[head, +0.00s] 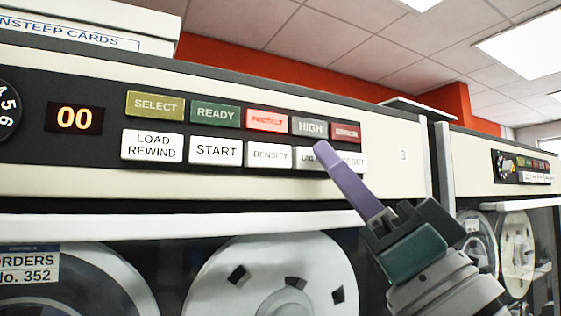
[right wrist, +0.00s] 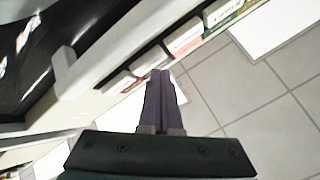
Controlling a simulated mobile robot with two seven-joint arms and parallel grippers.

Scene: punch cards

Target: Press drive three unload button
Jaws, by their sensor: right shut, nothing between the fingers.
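The drive's black control panel (head: 80,152) carries two rows of buttons, and a "3" label (head: 403,155) is at its right. The white unload button (head: 305,161) is in the lower row, between density (head: 269,155) and reset (head: 353,162). Its right part is hidden behind my right gripper (head: 323,153). That gripper's purple fingers are shut and empty, with their tips at the unload button. I cannot tell whether they touch it. In the right wrist view the shut fingers (right wrist: 160,74) point toward the row of pale buttons. My left gripper is not in view.
The upper row holds select (head: 155,106), ready (head: 215,113), a lit red protect button (head: 267,121), high and error. An orange display (head: 75,118) reads 00. Tape reels (head: 280,280) sit below the panel. Another drive (head: 480,165) stands at the right.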

